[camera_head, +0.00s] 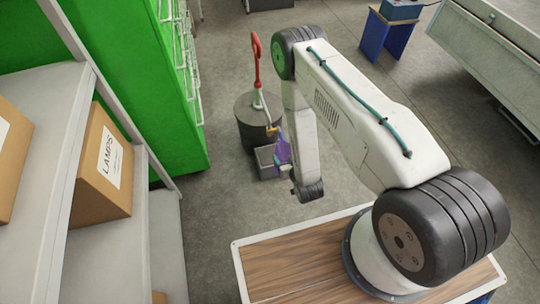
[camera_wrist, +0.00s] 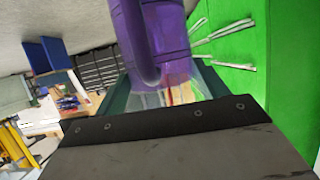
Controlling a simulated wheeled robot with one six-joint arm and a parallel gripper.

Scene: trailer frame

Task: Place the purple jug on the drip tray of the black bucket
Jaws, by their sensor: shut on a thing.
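The black bucket (camera_head: 258,122) stands on the floor beyond the wooden platform, near the green cabinet. Its grey drip tray (camera_head: 267,163) is at its near side. The purple jug (camera_head: 282,150) is at the right of the tray in the head view, overlapping its edge; I cannot tell whether it touches the tray. My gripper (camera_head: 289,169) is small and partly hidden there. In the wrist view the jug (camera_wrist: 152,35) fills the top middle, with its handle towards me, and my gripper (camera_wrist: 165,83) is shut on it.
A red-handled pump (camera_head: 257,62) with a pale spout rises from the bucket, close to the jug. The green cabinet (camera_head: 155,90) and a shelf with boxes (camera_head: 104,165) stand at the left. Open floor (camera_head: 222,215) lies in front of the bucket.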

